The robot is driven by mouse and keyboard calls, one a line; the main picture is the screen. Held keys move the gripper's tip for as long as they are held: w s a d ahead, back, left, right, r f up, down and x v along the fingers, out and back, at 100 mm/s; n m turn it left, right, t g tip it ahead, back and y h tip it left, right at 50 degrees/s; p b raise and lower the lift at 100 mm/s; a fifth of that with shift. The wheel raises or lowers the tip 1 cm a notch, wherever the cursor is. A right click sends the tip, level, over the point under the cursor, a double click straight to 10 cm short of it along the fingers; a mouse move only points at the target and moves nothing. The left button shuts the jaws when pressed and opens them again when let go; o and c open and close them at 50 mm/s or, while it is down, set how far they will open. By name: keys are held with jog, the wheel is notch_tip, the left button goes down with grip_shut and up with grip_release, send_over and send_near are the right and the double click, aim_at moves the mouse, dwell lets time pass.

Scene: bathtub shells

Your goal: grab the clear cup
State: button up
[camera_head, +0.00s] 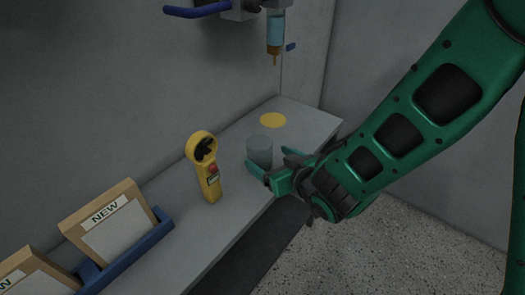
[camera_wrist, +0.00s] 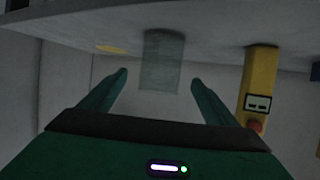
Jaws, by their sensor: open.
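The clear cup (camera_head: 259,150) stands upright on the grey shelf, a greyish see-through cylinder. In the wrist view the clear cup (camera_wrist: 162,60) appears ahead of my fingers, roughly centred on the gap between them. My gripper (camera_head: 270,166) is open and empty at the shelf's front edge, right beside the cup on its near side. The open fingers also show in the wrist view (camera_wrist: 158,82). One finger overlaps the cup's lower part in the head view. I cannot tell whether any finger touches the cup.
A yellow handheld meter (camera_head: 205,168) with a fan head stands left of the cup. A yellow disc (camera_head: 273,120) lies behind it on the shelf (camera_head: 315,122). A dispenser with a blue vial (camera_head: 275,30) hangs above. A blue tray (camera_head: 128,258) holds boxes marked NEW at lower left.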

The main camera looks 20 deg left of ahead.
aim_at(255, 149)
jog(key=x, duration=1)
jog(key=shift+w+a+f, duration=0.15)
jog(key=shift+w+f, duration=0.05)
jog(key=shift+f, duration=0.1)
jog(key=c, duration=1.1)
